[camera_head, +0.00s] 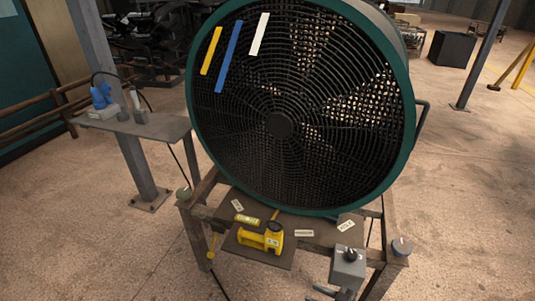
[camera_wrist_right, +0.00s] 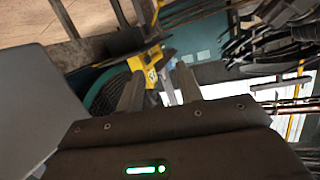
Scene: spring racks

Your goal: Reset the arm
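My right gripper (camera_wrist_right: 158,85) shows in the right wrist view with its two fingers apart and nothing held between them. Beyond the fingers in that view are a yellow object (camera_wrist_right: 150,65) and part of a dark round grille. In the head view, grey parts that look like my right gripper (camera_head: 333,292) show at the bottom edge, just below a grey box with a black knob (camera_head: 348,268). I cannot tell whether they touch the box. My left gripper is in neither view.
A large green-rimmed fan (camera_head: 280,125) stands on a frame, with yellow, blue and white strips on its grille. A yellow tool (camera_head: 262,238) lies on the frame's front plate. A side shelf (camera_head: 150,127) holds a blue item (camera_head: 101,96). Open floor (camera_head: 470,220) lies at right.

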